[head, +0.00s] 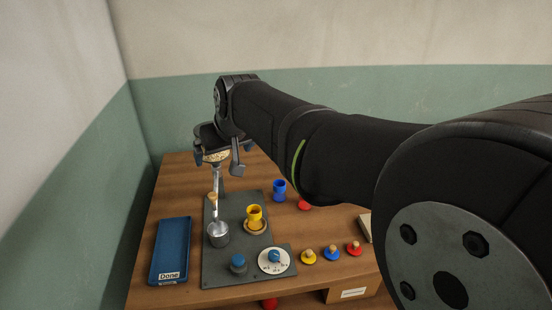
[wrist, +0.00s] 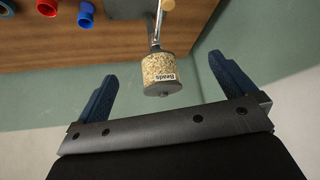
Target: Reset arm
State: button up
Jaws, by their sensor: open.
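My gripper (head: 218,150) is high over the back left of the table in the head view, at the end of my outstretched arm. In the wrist view my gripper (wrist: 162,68) has its two dark blue fingers wide apart with nothing held. A clear jar labelled "Beads" (wrist: 160,68) shows between and beyond the fingers, on a metal rod. In the head view the jar (head: 216,157) is partly hidden by my gripper. Whether the fingers are level with the jar, I cannot tell.
A grey board (head: 222,271) carries a metal cup (head: 218,235), a yellow goblet (head: 254,214) and a white dial (head: 274,261). A blue "Done" tray (head: 171,252) lies left. A blue goblet (head: 279,189) and several knobbed pieces (head: 332,254) stand right. My arm hides the table's back right.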

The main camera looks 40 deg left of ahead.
jog(key=v, duration=0.9)
jog(key=shift+f, duration=0.1)
